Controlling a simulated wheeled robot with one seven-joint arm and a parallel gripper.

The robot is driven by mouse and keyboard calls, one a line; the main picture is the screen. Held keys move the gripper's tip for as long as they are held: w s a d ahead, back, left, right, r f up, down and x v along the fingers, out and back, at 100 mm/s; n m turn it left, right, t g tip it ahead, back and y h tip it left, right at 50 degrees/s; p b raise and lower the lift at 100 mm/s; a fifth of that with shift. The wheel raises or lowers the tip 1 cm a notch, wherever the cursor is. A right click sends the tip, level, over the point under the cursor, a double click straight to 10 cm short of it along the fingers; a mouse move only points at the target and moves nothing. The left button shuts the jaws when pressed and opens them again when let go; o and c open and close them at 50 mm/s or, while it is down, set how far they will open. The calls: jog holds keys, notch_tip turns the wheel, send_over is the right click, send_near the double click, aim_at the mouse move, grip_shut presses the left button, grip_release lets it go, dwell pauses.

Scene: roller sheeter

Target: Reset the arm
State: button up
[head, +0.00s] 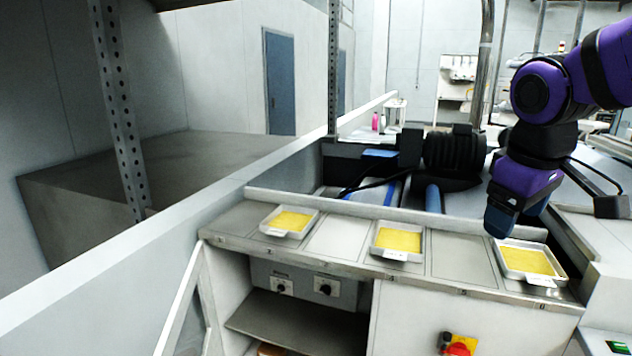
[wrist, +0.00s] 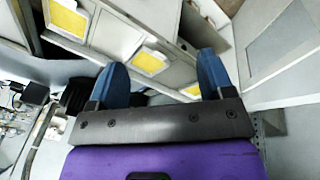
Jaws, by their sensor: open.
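My purple arm reaches in from the upper right in the head view, and my gripper (head: 500,220) hangs over the counter between the middle tray and the right tray. In the wrist view the two blue fingers of my gripper (wrist: 163,78) are spread apart with nothing between them. Three white trays with yellow contents sit on the counter: a left tray (head: 268,229), a middle tray (head: 398,256) and a right tray (head: 540,281). The trays also show in the wrist view, beyond the fingers.
The grey counter (head: 335,238) has bare panels between the trays. Behind it stands black roller machinery (head: 455,152). A perforated metal post (head: 118,110) rises at left. A red and yellow switch (head: 458,346) is on the counter's front, beside an open shelf (head: 290,318).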

jog(key=s+d+m+t, duration=0.1)
jog(key=s+m, duration=0.1)
jog(key=s, duration=0.4)
jog(key=s+m+t+y, duration=0.1)
jog(key=s+m, duration=0.2)
jog(key=s, duration=0.2)
jog(key=shift+s+d+r+t, duration=0.2)
jog(key=shift+s+d+t, duration=0.1)
jog(key=shift+s+d, duration=0.1)
